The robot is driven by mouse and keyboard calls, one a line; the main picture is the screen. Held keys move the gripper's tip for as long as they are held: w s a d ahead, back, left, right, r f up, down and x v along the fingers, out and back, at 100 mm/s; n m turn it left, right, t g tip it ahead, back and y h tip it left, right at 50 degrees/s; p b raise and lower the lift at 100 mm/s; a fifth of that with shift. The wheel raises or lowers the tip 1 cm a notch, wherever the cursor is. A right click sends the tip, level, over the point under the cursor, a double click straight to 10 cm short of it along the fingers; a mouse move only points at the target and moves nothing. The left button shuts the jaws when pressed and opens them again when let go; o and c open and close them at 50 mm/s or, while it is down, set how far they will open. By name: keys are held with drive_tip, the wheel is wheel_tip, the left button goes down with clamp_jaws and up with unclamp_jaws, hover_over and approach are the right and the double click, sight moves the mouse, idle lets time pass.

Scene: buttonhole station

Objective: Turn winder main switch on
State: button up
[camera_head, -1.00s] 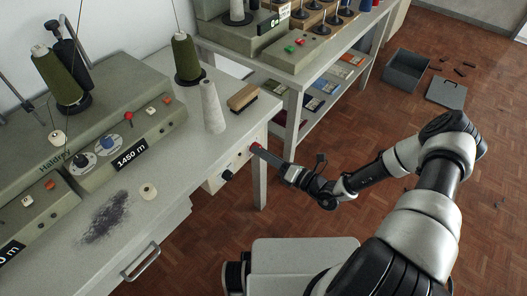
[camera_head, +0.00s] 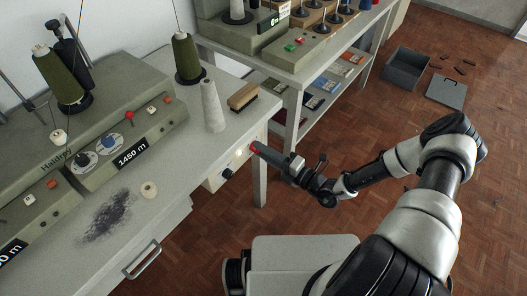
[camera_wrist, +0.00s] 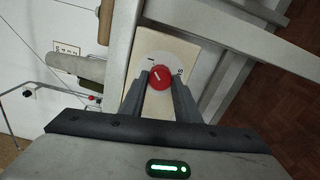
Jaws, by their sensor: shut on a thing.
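The white line on the knob slants toward the I mark. In the wrist view, the two fingers of my gripper (camera_wrist: 161,86) are shut on the knob, one on each side. A small lamp (camera_head: 238,151) on the panel glows.
The winder table (camera_head: 185,175) carries green and white thread cones, a brush (camera_head: 243,97) and a machine with a 1450 m display (camera_head: 132,155). A shelf table (camera_head: 290,68) stands behind. A grey crate (camera_head: 407,72) is on the floor. The floor at right is mostly clear.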

drive_tip(key=shift+s, duration=0.1)
drive_tip(key=o, duration=1)
drive_tip(key=shift+o, duration=0.2)
drive_tip(key=p+v, duration=0.1)
drive_tip(key=v, duration=1.6)
drive_tip(key=shift+d, duration=0.2)
